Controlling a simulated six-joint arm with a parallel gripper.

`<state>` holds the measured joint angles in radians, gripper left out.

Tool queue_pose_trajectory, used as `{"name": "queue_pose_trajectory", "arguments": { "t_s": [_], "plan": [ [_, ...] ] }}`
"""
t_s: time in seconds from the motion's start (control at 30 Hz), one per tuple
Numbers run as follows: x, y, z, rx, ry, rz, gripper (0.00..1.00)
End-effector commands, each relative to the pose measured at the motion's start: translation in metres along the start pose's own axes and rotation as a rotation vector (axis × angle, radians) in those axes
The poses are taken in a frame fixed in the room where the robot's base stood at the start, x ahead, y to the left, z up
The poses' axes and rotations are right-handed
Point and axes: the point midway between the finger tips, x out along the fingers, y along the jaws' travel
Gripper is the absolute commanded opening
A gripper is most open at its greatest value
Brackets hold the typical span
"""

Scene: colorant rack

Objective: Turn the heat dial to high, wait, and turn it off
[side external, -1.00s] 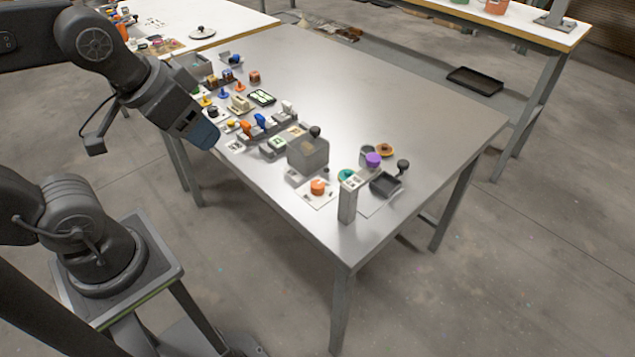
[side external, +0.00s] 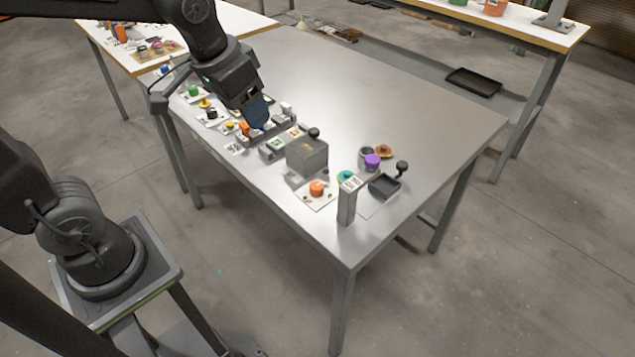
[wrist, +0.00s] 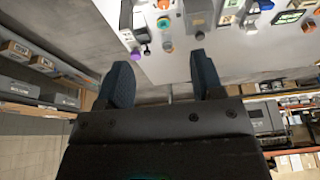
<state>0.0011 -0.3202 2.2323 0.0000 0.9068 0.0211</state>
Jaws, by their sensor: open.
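An orange dial (side external: 317,188) sits on a white plate (side external: 312,203) near the front edge of the metal table, beside a grey box (side external: 307,155). No readable label shows which knob is the heat dial, and the dial's setting is too small to read. An orange knob (wrist: 199,35) also shows in the wrist view, beyond the fingers. My gripper (side external: 258,118) is over the left part of the table, above the row of small parts, apart from the orange dial. In the wrist view my gripper (wrist: 163,75) is open, with nothing between its fingers.
A green knob (side external: 193,90) and other small controls lie to the left. The table's far right is clear.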

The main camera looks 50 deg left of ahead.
Motion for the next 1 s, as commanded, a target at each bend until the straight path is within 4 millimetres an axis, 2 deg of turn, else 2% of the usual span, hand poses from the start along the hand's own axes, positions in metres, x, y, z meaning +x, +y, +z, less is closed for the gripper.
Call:
{"name": "queue_pose_trajectory", "arguments": {
  "t_s": [0.03,0.2,0.4,0.5,0.6,0.87,1.0],
  "plan": [
    [0.014,0.000,-0.015,0.004,-0.039,0.001,0.61],
    [0.061,-0.001,-0.057,0.019,-0.139,0.004,0.61],
    [0.129,-0.001,-0.089,0.033,-0.248,0.009,0.61],
    [0.157,-0.001,-0.097,0.039,-0.286,0.012,0.61],
    [0.176,-0.001,-0.101,0.042,-0.310,0.013,0.61],
    [0.198,-0.001,-0.099,0.045,-0.326,0.014,0.61],
    [0.221,-0.001,-0.090,0.044,-0.328,0.014,0.61]
  ]
}}
